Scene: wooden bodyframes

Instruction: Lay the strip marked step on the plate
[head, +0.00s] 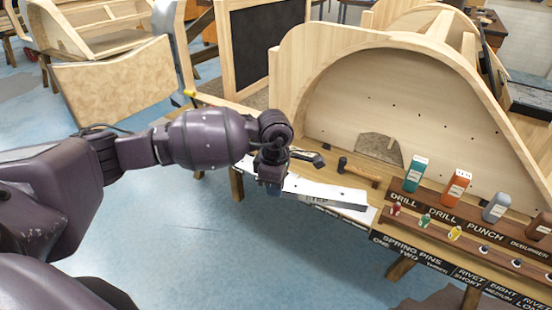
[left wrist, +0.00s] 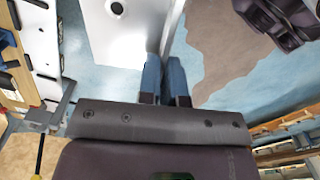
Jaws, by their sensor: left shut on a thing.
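My left gripper (head: 272,188) is at the left end of a pale metal strip (head: 325,191), shut on it, beside the bench's left end. In the left wrist view the blue fingertips (left wrist: 166,78) are close together, with the strip (left wrist: 118,35) rising from them and showing round holes. In the head view a white plate (head: 367,213) shows partly under and beyond the strip's right end. The strip hides much of it, and I cannot tell whether they touch. No marking on the strip is legible. My right gripper is not in view.
A large arched wooden frame (head: 345,95) stands behind.

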